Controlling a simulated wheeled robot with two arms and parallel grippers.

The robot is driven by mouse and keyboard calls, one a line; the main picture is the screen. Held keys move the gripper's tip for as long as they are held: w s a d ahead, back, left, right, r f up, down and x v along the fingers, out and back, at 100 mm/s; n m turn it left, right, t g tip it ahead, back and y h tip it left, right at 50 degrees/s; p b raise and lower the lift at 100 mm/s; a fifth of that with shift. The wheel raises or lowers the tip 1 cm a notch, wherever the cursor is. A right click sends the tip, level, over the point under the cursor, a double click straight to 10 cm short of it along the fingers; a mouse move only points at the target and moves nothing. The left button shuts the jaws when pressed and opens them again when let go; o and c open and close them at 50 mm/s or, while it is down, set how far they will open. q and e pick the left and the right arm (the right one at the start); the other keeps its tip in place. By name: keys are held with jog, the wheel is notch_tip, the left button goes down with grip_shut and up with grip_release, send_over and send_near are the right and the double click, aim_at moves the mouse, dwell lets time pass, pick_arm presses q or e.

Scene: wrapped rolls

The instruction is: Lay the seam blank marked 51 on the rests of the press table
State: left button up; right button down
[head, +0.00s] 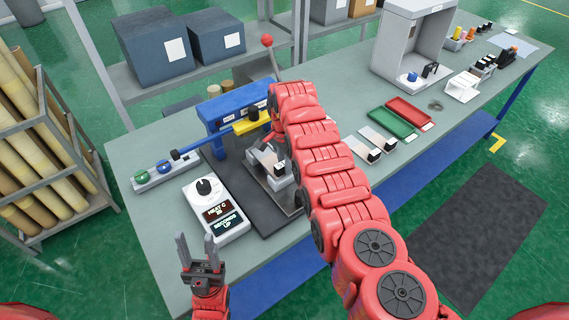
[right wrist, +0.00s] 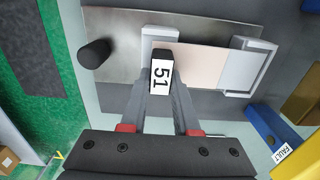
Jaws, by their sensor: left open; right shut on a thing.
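The seam blank marked 51 (right wrist: 161,76) has a black end block with a white label. My right gripper (right wrist: 162,92) is shut on that block in the right wrist view. A pale pinkish strip (right wrist: 200,66) lies beside the block, between two light grey rests (right wrist: 250,66) over the press table's metal plate (right wrist: 125,25). I cannot tell whether the blank touches the rests. In the head view my right arm hides part of the press table (head: 296,207). My left gripper (head: 198,250) is open and empty at the bench's front edge, in front of the control box.
The blue press (head: 213,113) with its yellow arm (head: 250,123) and red-knobbed lever (head: 267,41) stands behind. A control box (head: 216,209) is left of the press table. Other blanks (head: 375,137), a green tray (head: 391,121) and a red tray (head: 408,111) lie to the right.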

jog(key=c, duration=0.6)
grip_release()
notch_tip(320, 180, up, 9)
jog(key=b, duration=0.3)
notch_tip(320, 180, up, 8)
jog(key=p, duration=0.6)
jog(key=shift+r, duration=0.2)
jog(key=shift+s+f, duration=0.1)
